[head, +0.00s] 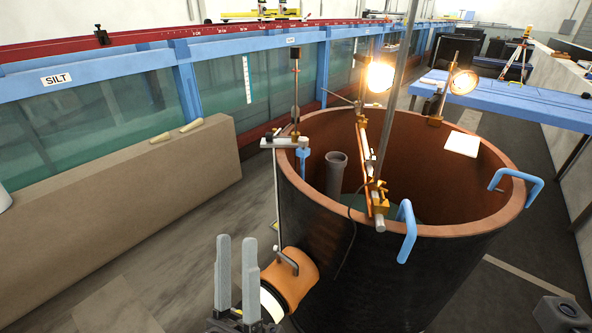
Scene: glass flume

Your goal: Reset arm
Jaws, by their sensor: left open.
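My left gripper (236,239) is in the lower middle of the head view, its two grey fingers pointing up and apart with nothing between them. It is in front of the large black tank (330,262), to the left of the orange-brown cylinder fitting (291,282) on the tank's side. Whether it touches the fitting cannot be told.
The tank has a brown rim (480,228), blue handles (407,232) and lit lamps (380,77) above it. A tan block wall (110,205) stands along the glass flume (90,113) at left. A blue bench (530,98) is at back right. Grey floor (185,250) lies clear at left.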

